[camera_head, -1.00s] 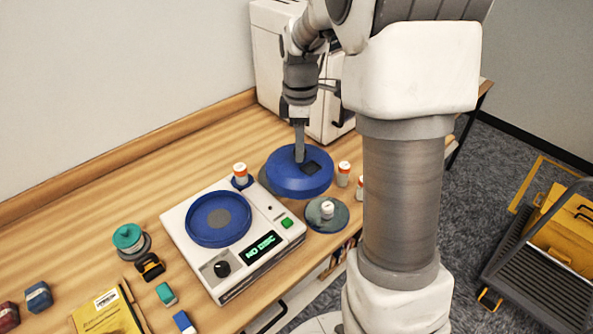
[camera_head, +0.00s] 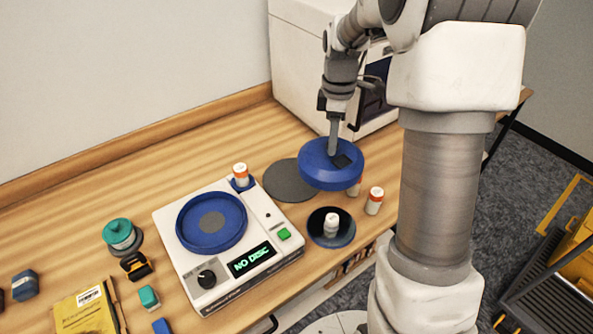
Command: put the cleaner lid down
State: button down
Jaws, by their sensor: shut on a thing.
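The cleaner lid (camera_head: 320,172) is a round blue cover with a dark square at its top. My gripper (camera_head: 333,150) is shut on it at the top and holds it above the table, right of a grey round mat (camera_head: 284,183). The cleaner (camera_head: 244,266) is a white machine with an open blue round basin (camera_head: 211,222), a black knob, a green button and a display reading "NO DISC". The lid partly hides a small bottle behind its lower right edge.
A white bottle (camera_head: 331,226) stands on a dark disc (camera_head: 345,238). A white box-shaped machine (camera_head: 300,70) is behind. Wood left of the grey mat is clear.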

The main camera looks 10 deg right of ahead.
jog(key=shift+w+a+f+p, duration=0.15)
jog(key=shift+w+a+f, duration=1.2)
jog(key=shift+f, duration=0.45)
jog(key=shift+w+a+f+p, duration=0.1)
jog(key=shift+w+a+f, duration=1.2)
jog(key=shift+f, duration=0.45)
jog(key=shift+w+a+f+p, duration=0.15)
jog(key=shift+w+a+f, duration=1.2)
jog(key=shift+f, duration=0.45)
jog(key=shift+d, duration=0.1)
jog(key=shift+f, duration=0.15)
jog(key=c, duration=0.5)
grip_release()
